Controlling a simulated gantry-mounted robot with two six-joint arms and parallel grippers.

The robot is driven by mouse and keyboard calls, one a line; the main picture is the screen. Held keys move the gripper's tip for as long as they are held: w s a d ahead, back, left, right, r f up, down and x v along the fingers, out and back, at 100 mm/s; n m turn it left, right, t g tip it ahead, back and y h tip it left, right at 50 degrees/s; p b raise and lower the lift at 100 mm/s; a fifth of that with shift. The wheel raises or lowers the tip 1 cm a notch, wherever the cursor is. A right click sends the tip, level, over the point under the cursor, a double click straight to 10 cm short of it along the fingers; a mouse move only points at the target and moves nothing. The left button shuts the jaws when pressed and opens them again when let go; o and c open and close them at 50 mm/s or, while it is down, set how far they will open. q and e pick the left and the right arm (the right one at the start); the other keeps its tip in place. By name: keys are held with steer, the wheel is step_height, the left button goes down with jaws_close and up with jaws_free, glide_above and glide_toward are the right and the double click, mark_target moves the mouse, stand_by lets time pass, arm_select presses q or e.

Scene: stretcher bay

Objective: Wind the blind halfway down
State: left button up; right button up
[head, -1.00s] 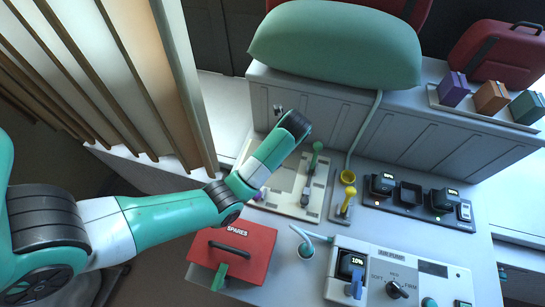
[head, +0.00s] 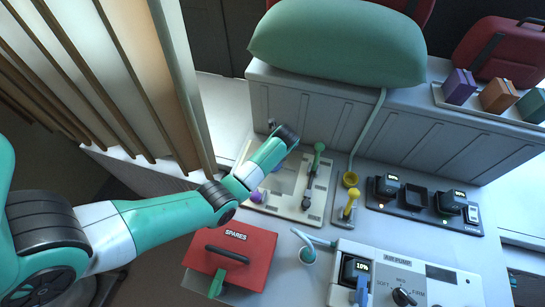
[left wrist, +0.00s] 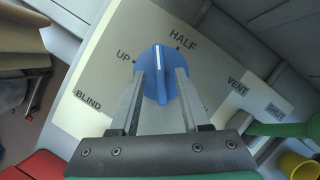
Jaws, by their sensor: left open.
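A blue knob (left wrist: 158,82) sits on a cream panel (left wrist: 92,68) lettered BLIND, UP and HALF in the left wrist view. Its white pointer line lies between the UP and HALF marks. My left gripper (left wrist: 161,74) is open, with one finger on each side of the knob; I cannot tell whether they touch it. In the head view the cream panel (head: 285,207) is partly covered by my left arm, and the fingers are hidden. A tall slatted pale screen (head: 120,70) stands at the left; I cannot tell whether it is the blind. My right gripper is not in view.
A green lever (head: 318,158) stands on the panel, by VENT and SHUT labels. A yellow-handled lever (head: 351,200), a red SPARES box (head: 255,246), an air pump (head: 432,278) and a charger strip (head: 410,213) crowd the bench. A green cushion (head: 335,45) lies behind.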

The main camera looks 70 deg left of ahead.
arm_select(q)
steer(key=shift+c, duration=0.2)
jaws_close()
